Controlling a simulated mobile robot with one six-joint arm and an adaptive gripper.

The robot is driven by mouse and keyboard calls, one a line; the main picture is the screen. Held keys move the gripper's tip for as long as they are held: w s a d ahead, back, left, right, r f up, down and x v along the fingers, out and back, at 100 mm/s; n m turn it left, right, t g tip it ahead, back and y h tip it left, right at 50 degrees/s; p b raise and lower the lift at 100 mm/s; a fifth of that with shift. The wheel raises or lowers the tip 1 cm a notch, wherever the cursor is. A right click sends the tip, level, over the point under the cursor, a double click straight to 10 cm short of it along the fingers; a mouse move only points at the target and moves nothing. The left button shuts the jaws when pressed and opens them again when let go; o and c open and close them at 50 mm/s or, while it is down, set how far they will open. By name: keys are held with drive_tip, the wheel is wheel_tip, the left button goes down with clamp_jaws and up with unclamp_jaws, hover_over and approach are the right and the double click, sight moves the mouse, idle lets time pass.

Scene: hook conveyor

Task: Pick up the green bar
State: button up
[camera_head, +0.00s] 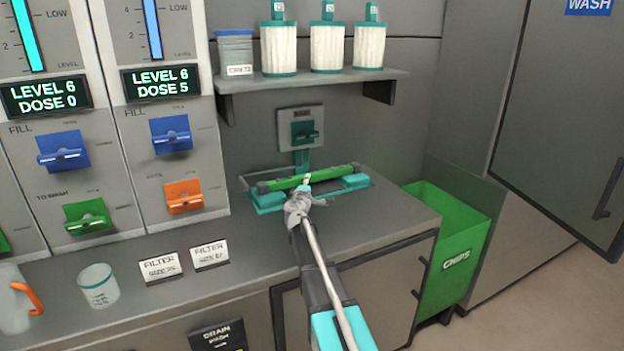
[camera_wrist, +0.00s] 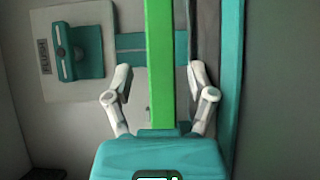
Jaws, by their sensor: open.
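The green bar (camera_head: 303,180) lies across a teal holder (camera_head: 268,202) on the counter, below a grey wall unit with a teal lever. In the wrist view the green bar (camera_wrist: 160,65) runs up the middle of the picture. My gripper (camera_head: 300,198) is at the middle of the bar in the head view. In the wrist view my gripper (camera_wrist: 160,90) is open, with one pale finger on each side of the bar and a gap on both sides. The fingertips' depth against the bar is hard to tell.
The wall unit (camera_head: 300,128) stands behind the bar; its label reads FLUSH in the wrist view (camera_wrist: 75,55). A shelf (camera_head: 320,80) with several filters is above. A green chips bin (camera_head: 455,255) is at the right. Cups and filter cards stand on the left counter.

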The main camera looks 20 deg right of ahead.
sight(311, 180)
drive_tip(key=shift+w+d, duration=0.25)
drive_tip(key=shift+w, duration=0.1)
drive_tip(key=shift+x, duration=2.55)
drive_tip(key=shift+d, duration=0.1)
drive_tip(key=shift+s, duration=0.1)
clamp_jaws()
